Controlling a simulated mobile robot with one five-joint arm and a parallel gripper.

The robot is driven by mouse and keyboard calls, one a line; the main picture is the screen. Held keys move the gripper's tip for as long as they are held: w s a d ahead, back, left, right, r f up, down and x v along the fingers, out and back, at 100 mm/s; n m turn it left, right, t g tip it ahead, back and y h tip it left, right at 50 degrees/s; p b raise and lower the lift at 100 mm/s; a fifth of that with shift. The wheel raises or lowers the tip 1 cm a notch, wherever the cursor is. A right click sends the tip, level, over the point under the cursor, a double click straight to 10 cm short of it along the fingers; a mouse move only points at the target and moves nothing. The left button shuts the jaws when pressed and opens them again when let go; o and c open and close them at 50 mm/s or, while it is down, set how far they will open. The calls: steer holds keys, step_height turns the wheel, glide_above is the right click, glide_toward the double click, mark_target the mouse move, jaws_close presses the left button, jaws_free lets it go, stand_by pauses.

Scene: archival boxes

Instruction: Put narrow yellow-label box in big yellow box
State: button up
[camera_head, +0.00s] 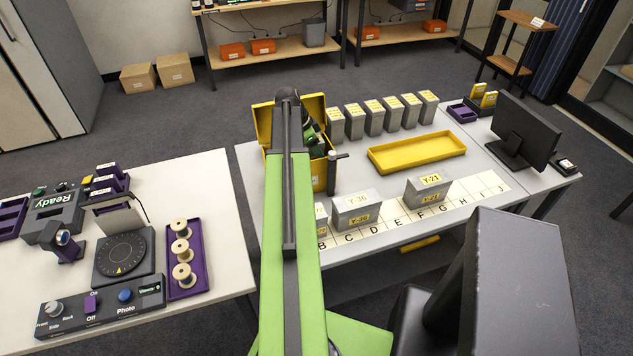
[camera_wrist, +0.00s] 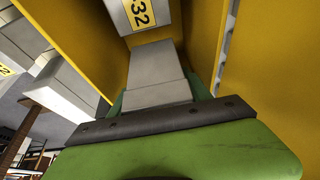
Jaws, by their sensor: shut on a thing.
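The big yellow box (camera_head: 319,172) stands open at the left of the far table, partly hidden behind my arm. Its yellow walls (camera_wrist: 205,35) fill both sides of the wrist view. My gripper (camera_head: 312,135) is at its opening; in the wrist view my gripper (camera_wrist: 158,108) is shut on a narrow grey box (camera_wrist: 158,78), between the yellow walls. A grey face with a yellow label ending in 32 (camera_wrist: 140,14) shows just beyond; I cannot tell whether it belongs to the held box. The held box's lower end is hidden.
Grey boxes Y-36 (camera_head: 356,211) and Y-21 (camera_head: 428,190) stand on a lettered strip (camera_head: 468,194); another is partly hidden by my arm. Several grey boxes (camera_head: 375,120) line the back. A shallow yellow tray (camera_head: 417,152) lies between. A monitor (camera_head: 525,130) stands right.

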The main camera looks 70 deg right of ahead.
step_height(320, 180, down, 9)
steer(key=b, duration=0.6)
steer(key=shift+r+b, duration=0.15)
steer(key=shift+b, duration=0.15)
steer(key=shift+r, duration=0.2)
steer(key=shift+f, duration=0.1)
steer(key=o, duration=1.2)
steer(key=shift+f, duration=0.1)
steer(key=o, duration=0.4)
steer(key=shift+o, duration=0.2)
